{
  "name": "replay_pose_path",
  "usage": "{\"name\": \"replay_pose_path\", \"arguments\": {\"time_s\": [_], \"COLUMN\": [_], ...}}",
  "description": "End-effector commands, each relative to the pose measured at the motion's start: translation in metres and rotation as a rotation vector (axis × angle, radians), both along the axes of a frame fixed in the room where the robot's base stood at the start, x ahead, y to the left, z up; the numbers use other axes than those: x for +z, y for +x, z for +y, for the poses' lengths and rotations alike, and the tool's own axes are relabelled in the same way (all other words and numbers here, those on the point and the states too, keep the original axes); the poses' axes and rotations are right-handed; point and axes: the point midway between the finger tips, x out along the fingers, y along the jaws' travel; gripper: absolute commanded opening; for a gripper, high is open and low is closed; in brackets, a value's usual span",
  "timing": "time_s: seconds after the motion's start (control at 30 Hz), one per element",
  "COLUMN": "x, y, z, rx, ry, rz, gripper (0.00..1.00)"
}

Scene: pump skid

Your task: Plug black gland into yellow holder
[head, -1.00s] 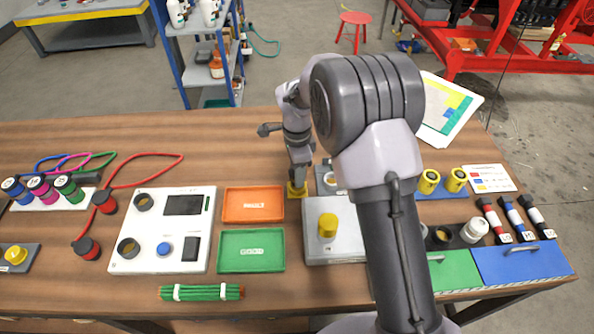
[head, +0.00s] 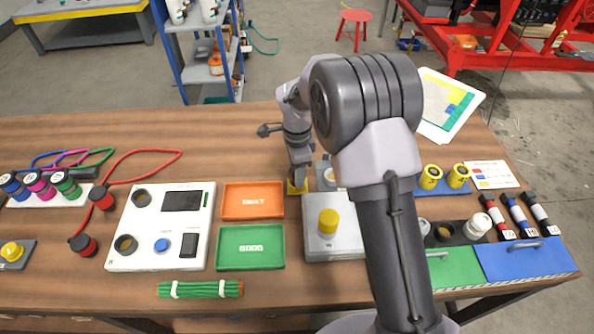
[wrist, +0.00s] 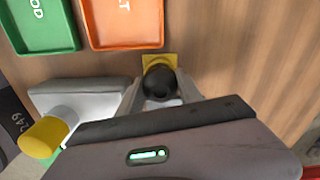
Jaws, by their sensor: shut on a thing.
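The black gland (wrist: 160,82) is between the fingers of my gripper (wrist: 160,98) in the wrist view, and the gripper is shut on it. The yellow holder (wrist: 152,60) shows as a yellow square just behind and partly under the gland. In the head view my gripper (head: 297,177) points down over the yellow holder (head: 297,188), and the gland is not clearly seen there. The gland overlaps the holder in the wrist view; I cannot tell whether it is seated in it or just above it.
An orange tray (head: 252,201) and a green tray (head: 251,248) lie left of the holder. A grey box with a yellow knob (head: 328,221) stands just in front. A white panel (head: 130,200) is farther left. The wood behind the holder is clear.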

Motion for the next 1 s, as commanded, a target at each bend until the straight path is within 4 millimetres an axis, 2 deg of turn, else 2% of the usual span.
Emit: {"name": "replay_pose_path", "arguments": {"time_s": [0.57, 0.77, 0.8, 0.9, 1.0], "x": [-0.012, -0.011, -0.011, -0.011, -0.011], "y": [0.0, 0.0, 0.0, 0.0, 0.0], "z": [0.0, 0.0, 0.0, 0.0, 0.0], "rx": [0.0, 0.0, 0.0, 0.0, 0.0], "ry": [0.0, 0.0, 0.0, 0.0, 0.0], "rz": [0.0, 0.0, 0.0, 0.0, 0.0], "gripper": [0.0, 0.0, 0.5, 0.68, 0.68]}}
